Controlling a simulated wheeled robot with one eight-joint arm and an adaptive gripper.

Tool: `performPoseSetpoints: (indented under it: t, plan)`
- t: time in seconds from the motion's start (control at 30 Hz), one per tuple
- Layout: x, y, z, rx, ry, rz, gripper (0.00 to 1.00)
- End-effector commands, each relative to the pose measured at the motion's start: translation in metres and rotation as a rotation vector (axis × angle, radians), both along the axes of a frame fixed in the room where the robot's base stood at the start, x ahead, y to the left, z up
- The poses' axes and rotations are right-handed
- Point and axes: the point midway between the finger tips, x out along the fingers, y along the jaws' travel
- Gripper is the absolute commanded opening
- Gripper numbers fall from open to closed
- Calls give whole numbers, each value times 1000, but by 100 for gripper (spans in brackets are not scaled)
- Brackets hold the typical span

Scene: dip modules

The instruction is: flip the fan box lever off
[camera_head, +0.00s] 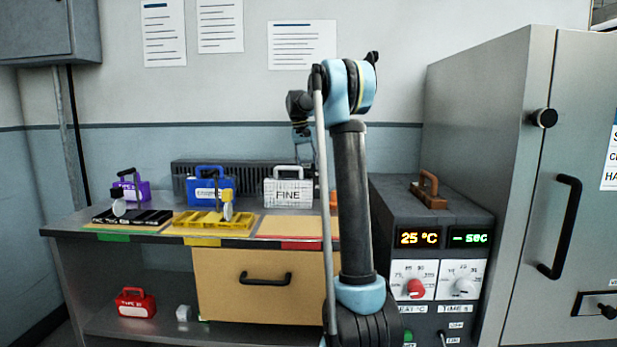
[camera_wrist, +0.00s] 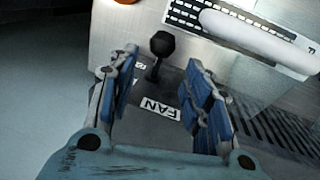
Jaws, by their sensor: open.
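The fan box (camera_wrist: 150,128) is a dark grey surface with a white FAN label (camera_wrist: 160,108) in the wrist view. Its lever (camera_wrist: 161,48) has a black knob on a short stem, standing out beyond the label. Small white marks beside the stem are too blurred to read. My gripper (camera_wrist: 162,68) is open and empty, with one blue-padded finger on each side of the label. The lever knob lies between and just beyond the fingertips; I cannot tell whether they touch. In the head view my arm hides the fan box and lever.
A white FINE basket (camera_head: 288,190) stands on the bench near my arm. Blue and purple baskets (camera_head: 209,187) stand left of it. A grey oven box (camera_head: 440,225) and tall cabinet (camera_head: 490,130) flank my arm on the right. Dark vent slots (camera_wrist: 270,128) lie right of my gripper.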

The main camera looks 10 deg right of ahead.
Motion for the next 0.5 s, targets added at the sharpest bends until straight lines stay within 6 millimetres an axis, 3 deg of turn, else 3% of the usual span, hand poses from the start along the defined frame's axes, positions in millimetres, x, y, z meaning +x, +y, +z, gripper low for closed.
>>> performPoseSetpoints:
  t: [0.2, 0.5]
  plan:
    - [1, 8, 39, 0, 0, 1, 45]
    - [2, 13, 66, 1, 0, 2, 45]
